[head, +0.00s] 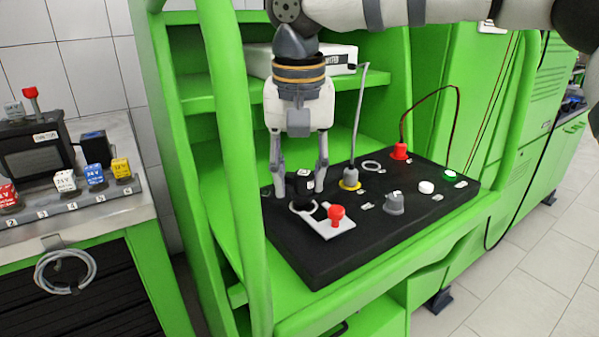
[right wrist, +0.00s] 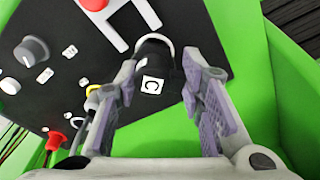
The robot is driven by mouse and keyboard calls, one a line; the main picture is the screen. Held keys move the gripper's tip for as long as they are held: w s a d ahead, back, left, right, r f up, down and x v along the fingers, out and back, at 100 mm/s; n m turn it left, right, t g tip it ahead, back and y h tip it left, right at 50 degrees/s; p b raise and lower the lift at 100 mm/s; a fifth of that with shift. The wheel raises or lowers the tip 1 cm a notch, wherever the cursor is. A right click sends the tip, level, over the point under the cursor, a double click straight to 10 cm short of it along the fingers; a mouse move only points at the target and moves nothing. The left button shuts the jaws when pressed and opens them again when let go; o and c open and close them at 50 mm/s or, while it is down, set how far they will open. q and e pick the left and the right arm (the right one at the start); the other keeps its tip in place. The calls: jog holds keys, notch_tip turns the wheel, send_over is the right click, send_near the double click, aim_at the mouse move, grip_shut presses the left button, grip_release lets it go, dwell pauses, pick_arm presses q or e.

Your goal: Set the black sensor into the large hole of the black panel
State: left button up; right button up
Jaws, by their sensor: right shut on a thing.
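The black sensor (head: 300,183), a short cylinder with a white label, stands about upright at the left part of the black panel (head: 322,262). It also shows in the right wrist view (right wrist: 152,75), where its label reads C. My right gripper (head: 301,192) points down from above and is shut on the sensor, one finger on each side. The sensor's lower end is at a white-ringed spot, the large hole (head: 317,208). The sensor covers most of this hole, so I cannot tell how deep it sits. My left gripper is not in view.
A red knob (head: 336,212) on a white plate stands close in front of the sensor. A yellow-ringed connector (head: 350,178) with a grey cable, a grey knob (head: 393,203) and a red plug (head: 400,151) stand further right. A green frame post (head: 228,120) rises at left.

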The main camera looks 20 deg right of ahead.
jog(key=shift+f, duration=1.05)
dwell(0.4)
jog(key=o, duration=1.1)
jog(key=shift+o, duration=0.4)
jog(key=o, duration=0.4)
jog(key=shift+c, duration=0.2)
jog(key=shift+r, duration=4.05)
